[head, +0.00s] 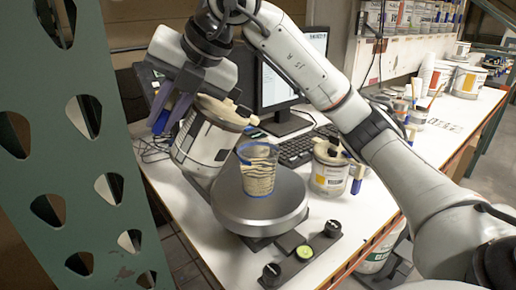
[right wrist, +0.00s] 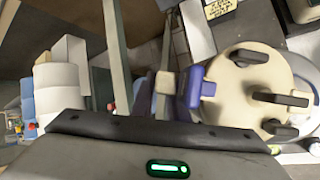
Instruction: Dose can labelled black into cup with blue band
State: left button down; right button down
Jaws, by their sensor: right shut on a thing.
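My right gripper (head: 172,108) is shut on the blue handle of a white can (head: 200,140) and holds it tilted, with its cream lid toward the cup. The can's label cannot be read from here. In the right wrist view, the cream lid (right wrist: 255,85) with dark knobs and the blue handle (right wrist: 200,90) show at the right. The clear cup with a blue band (head: 258,170) stands upright on the round grey scale plate (head: 285,205), just right of the can. Whether anything flows from the can cannot be told. My left gripper is not in view.
A second can with a yellow label and blue handle (head: 328,170) stands on the white table behind the scale. A monitor (head: 300,70) and keyboard (head: 300,148) are further back. A green perforated upright (head: 85,150) stands at the left. More cans (head: 468,82) stand at the far right.

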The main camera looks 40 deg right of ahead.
aim_at(156, 133)
jog(key=shift+s+d+r+t+y, duration=0.2)
jog(key=shift+d+r, duration=0.1)
jog(key=shift+r, duration=0.4)
jog(key=shift+s+d+r+t+y, duration=0.1)
jog(key=shift+s+d+r+y, duration=0.15)
jog(key=shift+r, duration=0.4)
dwell(0.4)
jog(key=shift+s+d+r+y, duration=0.1)
jog(key=shift+d+r+y, duration=0.25)
jog(key=shift+d, duration=0.1)
dwell(1.0)
jog(key=a+f+h, duration=0.1)
jog(key=f, duration=0.1)
jog(key=w+a+f+g+h, duration=0.1)
jog(key=f, duration=0.2)
jog(key=w+a+f+h, duration=0.1)
jog(key=a+f, duration=0.1)
jog(key=f, duration=0.1)
jog(key=shift+w+g, duration=0.2)
jog(key=shift+g, duration=0.1)
jog(key=shift+a+f+n+g+h, duration=0.7)
jog(key=shift+a+f+g+h, duration=0.8)
jog(key=shift+f, duration=1.9)
jog(key=shift+t+h, duration=0.3)
jog(key=shift+t, duration=0.1)
jog(key=r, duration=0.3)
jog(key=w+r, duration=0.1)
jog(key=shift+d+r, duration=0.25)
jog(key=shift+r, duration=0.1)
